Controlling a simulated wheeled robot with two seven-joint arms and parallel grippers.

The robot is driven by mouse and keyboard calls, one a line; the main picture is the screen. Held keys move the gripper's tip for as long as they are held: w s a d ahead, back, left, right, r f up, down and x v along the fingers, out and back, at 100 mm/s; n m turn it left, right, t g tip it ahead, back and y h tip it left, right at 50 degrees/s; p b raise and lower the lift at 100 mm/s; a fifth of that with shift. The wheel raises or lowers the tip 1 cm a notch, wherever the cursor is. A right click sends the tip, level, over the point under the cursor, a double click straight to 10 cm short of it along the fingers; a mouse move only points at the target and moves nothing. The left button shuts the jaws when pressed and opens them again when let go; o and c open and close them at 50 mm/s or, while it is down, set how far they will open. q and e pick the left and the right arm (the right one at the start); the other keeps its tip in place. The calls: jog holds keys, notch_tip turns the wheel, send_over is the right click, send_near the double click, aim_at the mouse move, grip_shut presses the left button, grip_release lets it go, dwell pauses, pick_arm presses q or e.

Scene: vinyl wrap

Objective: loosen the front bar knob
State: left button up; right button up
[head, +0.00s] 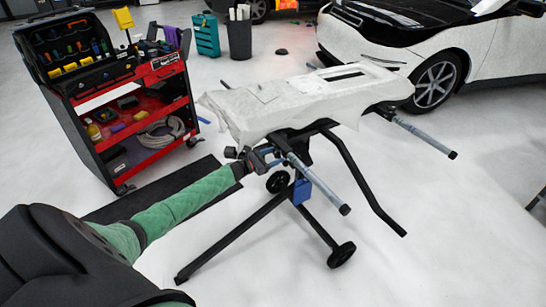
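A black wheeled work stand (240,238) holds a panel wrapped in crinkled white film (290,100). A grey metal bar with a black end cap (320,186) sticks out from under the panel toward the front. A second grey bar (425,136) sticks out farther right. My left arm, in a green sleeve, reaches in from the lower left. My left gripper (264,159) is at the root of the nearer bar, under the panel's front edge. The front bar knob cannot be made out there. Finger opening and contact are too small to tell. My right gripper is out of view.
A blue block-like part (302,192) hangs on the stand below the nearer bar. A red and black tool cart (120,95) stands at the left, beside a dark floor mat (200,172). A white car (430,50) is at the back right.

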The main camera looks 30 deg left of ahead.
pick_arm(q)
jog(key=c, duration=0.7)
jog(key=shift+c, duration=0.5)
